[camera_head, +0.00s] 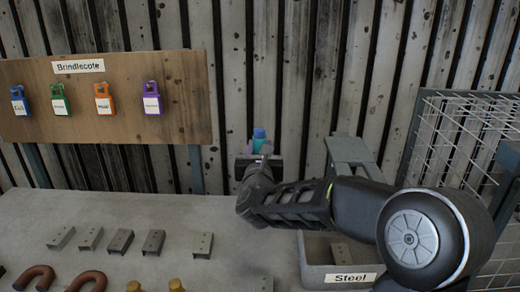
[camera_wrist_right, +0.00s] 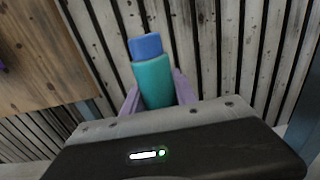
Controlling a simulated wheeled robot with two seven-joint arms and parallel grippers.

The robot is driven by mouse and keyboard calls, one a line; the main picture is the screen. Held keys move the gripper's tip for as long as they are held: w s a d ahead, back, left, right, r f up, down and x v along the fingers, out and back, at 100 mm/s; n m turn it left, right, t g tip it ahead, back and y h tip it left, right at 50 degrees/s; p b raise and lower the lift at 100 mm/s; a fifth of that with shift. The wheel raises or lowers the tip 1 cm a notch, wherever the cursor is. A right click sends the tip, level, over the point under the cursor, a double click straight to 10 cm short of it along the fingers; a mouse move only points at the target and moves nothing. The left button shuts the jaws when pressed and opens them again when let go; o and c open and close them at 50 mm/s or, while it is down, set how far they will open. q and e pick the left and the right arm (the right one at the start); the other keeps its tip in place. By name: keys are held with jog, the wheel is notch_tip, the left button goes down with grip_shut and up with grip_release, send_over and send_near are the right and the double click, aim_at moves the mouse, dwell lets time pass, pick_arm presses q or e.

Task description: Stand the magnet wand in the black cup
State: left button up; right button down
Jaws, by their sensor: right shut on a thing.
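The magnet wand, a teal cylinder with a blue end, shows in the head view (camera_head: 259,139) and in the right wrist view (camera_wrist_right: 153,80). My right gripper (camera_head: 257,153) is shut on it. It holds the wand above the back of the table, with the blue end up. In the right wrist view the pale purple fingers of the gripper (camera_wrist_right: 157,92) are on either side of the teal part. The wand's lower part is hidden by the gripper. I cannot make out the black cup in either view. My left gripper is not in view.
Several grey metal brackets (camera_head: 121,242) lie on the grey table (camera_head: 140,208). Brown horseshoe shapes (camera_head: 36,277) and brass-coloured pieces (camera_head: 176,286) are at the front. A grey bin labelled Steel (camera_head: 345,279) stands right, partly behind my arm. A wire rack (camera_head: 460,125) stands beyond it. A board with padlocks (camera_head: 105,100) hangs left.

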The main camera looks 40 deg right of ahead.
jog(key=shift+r, duration=0.1)
dwell(0.3)
jog(key=c, duration=0.9)
grip_release()
jog(key=shift+s+a, duration=0.1)
jog(key=b+v, duration=0.1)
jog(key=v, duration=0.6)
jog(key=shift+s+a+b, duration=0.2)
jog(key=shift+s+b, duration=0.05)
jog(key=shift+b, duration=0.05)
